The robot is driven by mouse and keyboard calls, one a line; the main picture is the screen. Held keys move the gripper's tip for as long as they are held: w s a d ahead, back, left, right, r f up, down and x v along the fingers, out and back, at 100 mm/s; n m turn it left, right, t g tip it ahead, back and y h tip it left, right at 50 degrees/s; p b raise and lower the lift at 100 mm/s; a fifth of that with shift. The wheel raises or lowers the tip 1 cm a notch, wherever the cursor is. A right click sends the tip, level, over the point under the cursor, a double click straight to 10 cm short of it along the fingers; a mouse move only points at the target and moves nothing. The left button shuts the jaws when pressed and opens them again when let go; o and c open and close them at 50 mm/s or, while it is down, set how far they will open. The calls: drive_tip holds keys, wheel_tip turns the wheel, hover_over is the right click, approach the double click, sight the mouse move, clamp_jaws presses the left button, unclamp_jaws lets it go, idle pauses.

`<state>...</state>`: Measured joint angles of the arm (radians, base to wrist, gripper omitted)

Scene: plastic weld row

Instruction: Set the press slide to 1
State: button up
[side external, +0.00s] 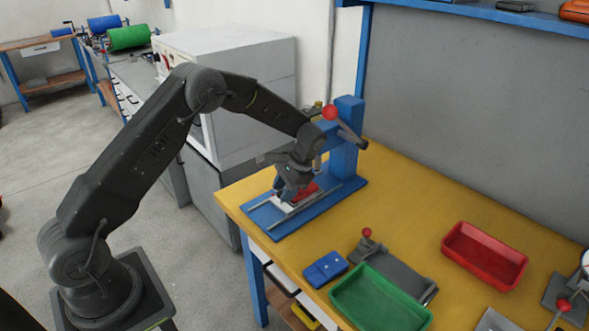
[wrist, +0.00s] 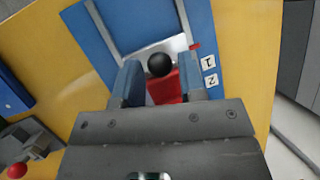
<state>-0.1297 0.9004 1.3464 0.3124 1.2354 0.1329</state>
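The press slide shows in the wrist view as a pale plate (wrist: 176,43) with a red block (wrist: 166,90) and a round black knob (wrist: 160,64). A small red tab (wrist: 195,46) at the plate's right edge lies just above the label 1 (wrist: 208,63); the label 2 (wrist: 211,80) is below it. My gripper (wrist: 160,66) is open, its blue fingers on either side of the knob with visible gaps. In the side view my gripper (side external: 284,192) is low over the slide's red block (side external: 306,193) and hides the knob.
The blue press column (side external: 345,140) and its red-balled lever (side external: 330,112) stand close behind my gripper. A blue box (side external: 325,269), green tray (side external: 378,302), red tray (side external: 484,256) and small toggle clamp (side external: 367,245) occupy the yellow bench's front and right.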

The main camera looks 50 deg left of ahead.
drive_tip(key=v, duration=1.1)
drive_tip(key=shift+r, duration=0.3)
drive_tip(key=shift+o, duration=0.4)
drive_tip(key=shift+w, duration=0.15)
drive_tip(key=shift+o, duration=1)
drive_tip(key=shift+s+r+n+h, duration=0.2)
drive_tip(key=shift+n+h, duration=0.1)
drive_tip(key=shift+h, duration=0.1)
drive_tip(key=s+a+r+n+t+h, duration=0.2)
drive_tip(key=s+a+n+t+h, duration=0.25)
drive_tip(key=n, duration=0.65)
drive_tip(key=n+t+y, duration=0.1)
approach(301, 203)
drive_tip(key=s+f, duration=0.1)
drive_tip(key=s+a+f, duration=0.1)
drive_tip(key=f, duration=0.1)
drive_tip(key=s+a+f, duration=0.1)
drive_tip(key=f, duration=0.1)
drive_tip(key=shift+s+a+f, duration=0.1)
drive_tip(key=shift+s+f, duration=0.05)
drive_tip(key=shift+s, duration=0.1)
drive_tip(key=shift+c, duration=0.2)
clamp_jaws()
